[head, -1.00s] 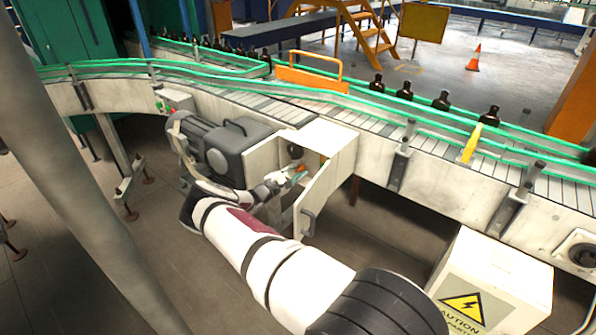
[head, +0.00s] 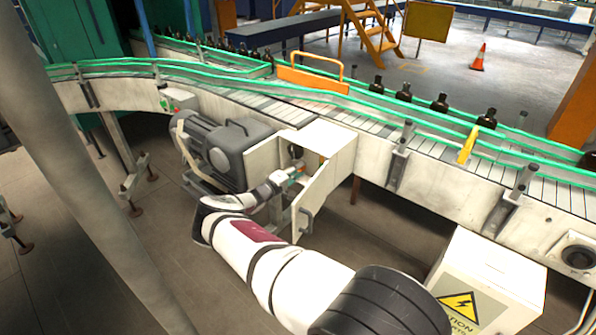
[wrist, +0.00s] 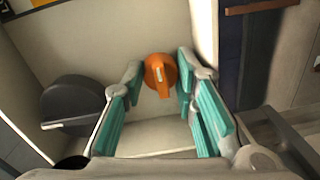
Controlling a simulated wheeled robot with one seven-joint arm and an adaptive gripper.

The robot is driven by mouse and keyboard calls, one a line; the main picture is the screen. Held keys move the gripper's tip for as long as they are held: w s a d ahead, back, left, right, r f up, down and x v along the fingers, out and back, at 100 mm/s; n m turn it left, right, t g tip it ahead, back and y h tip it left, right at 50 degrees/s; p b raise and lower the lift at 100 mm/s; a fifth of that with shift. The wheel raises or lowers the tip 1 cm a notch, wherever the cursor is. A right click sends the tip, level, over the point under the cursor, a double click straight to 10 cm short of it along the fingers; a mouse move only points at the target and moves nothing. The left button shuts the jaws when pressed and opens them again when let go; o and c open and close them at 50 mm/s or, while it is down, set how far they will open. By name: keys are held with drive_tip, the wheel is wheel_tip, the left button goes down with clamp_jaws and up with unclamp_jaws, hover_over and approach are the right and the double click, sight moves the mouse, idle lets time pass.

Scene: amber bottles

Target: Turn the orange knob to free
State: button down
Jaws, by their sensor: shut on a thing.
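The orange knob (wrist: 160,76) is round with a raised bar. It sits on the pale back wall of the open cabinet (head: 325,138), and its bar points nearly straight down in the wrist view. My gripper (wrist: 160,84) reaches in with its teal-padded fingers on both sides of the knob, shut on it.
The cabinet's open door (head: 322,192) stands just right of my gripper. A dark grey rounded part (wrist: 72,106) is left of the knob. A grey motor (head: 225,148) is beside the cabinet. The conveyor (head: 375,115) with amber bottles runs above. A caution box (head: 488,275) stands at lower right.

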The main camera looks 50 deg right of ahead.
drive_tip(key=shift+f, duration=0.1)
idle(0.3)
drive_tip(key=c, duration=1.3)
unclamp_jaws()
drive_tip(key=shift+a+f, duration=0.1)
drive_tip(key=shift+s+a+r, duration=0.1)
drive_tip(key=shift+a+r, duration=0.05)
drive_tip(key=shift+a, duration=1.15)
drive_tip(key=shift+s+a+r, duration=0.15)
drive_tip(key=shift+a+r, duration=0.05)
drive_tip(key=shift+a, duration=1.1)
drive_tip(key=shift+s+a+r, duration=0.1)
drive_tip(key=shift+a+r, duration=0.05)
drive_tip(key=shift+a, duration=1.15)
drive_tip(key=shift+m, duration=0.3)
